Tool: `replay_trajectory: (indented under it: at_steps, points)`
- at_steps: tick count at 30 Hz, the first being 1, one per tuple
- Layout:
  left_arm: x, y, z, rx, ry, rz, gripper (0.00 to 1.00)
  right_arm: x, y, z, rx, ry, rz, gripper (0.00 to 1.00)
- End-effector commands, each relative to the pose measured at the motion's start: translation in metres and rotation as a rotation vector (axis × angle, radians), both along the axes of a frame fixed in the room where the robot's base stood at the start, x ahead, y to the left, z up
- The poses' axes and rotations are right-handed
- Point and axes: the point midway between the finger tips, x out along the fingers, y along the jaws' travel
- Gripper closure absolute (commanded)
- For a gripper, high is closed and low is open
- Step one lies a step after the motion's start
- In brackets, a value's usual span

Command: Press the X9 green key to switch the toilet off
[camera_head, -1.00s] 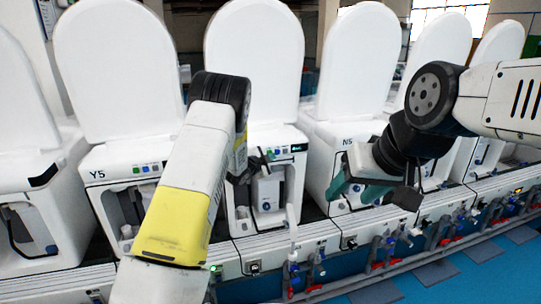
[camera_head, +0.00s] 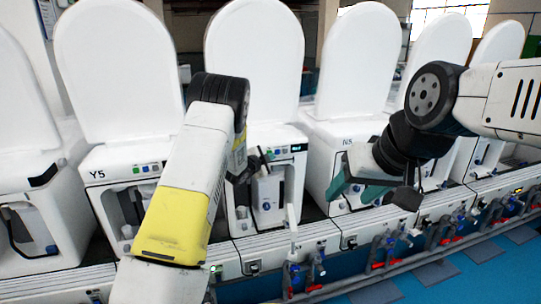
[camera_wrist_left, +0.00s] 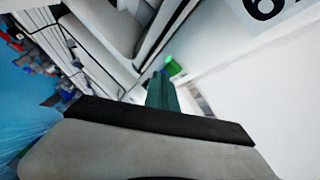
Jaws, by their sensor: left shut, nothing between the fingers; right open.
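The middle toilet (camera_head: 253,65) stands behind my left arm, with its lid up and a dark display and small coloured keys on its front panel. My left gripper (camera_wrist_left: 166,92) is shut and empty, its green fingers pointing at a bright green key (camera_wrist_left: 173,66) in the left wrist view. The fingertips are very close to the key; whether they touch I cannot tell. Part of a label that looks like a turned 9 (camera_wrist_left: 263,8) shows beside it. My arm hides much of this panel in the head view. My right gripper (camera_head: 365,190) is open and empty, in front of the N5 toilet.
The Y5 toilet (camera_head: 120,65) stands to the left and the N5 toilet (camera_head: 355,65) to the right, in a row with several others. Below runs a white ledge (camera_head: 330,235) with pipes and blue and red valves (camera_head: 390,245).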

Motion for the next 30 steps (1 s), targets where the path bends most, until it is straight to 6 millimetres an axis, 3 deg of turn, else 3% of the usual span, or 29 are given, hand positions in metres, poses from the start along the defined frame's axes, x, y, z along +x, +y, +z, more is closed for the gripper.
replay_trajectory:
  at_steps: [30]
  points:
    - [0.0089,0.0028,0.0000,0.000,0.001,-0.001,1.00,0.0000,0.0000,0.0000,0.000,0.000,0.000,0.44]
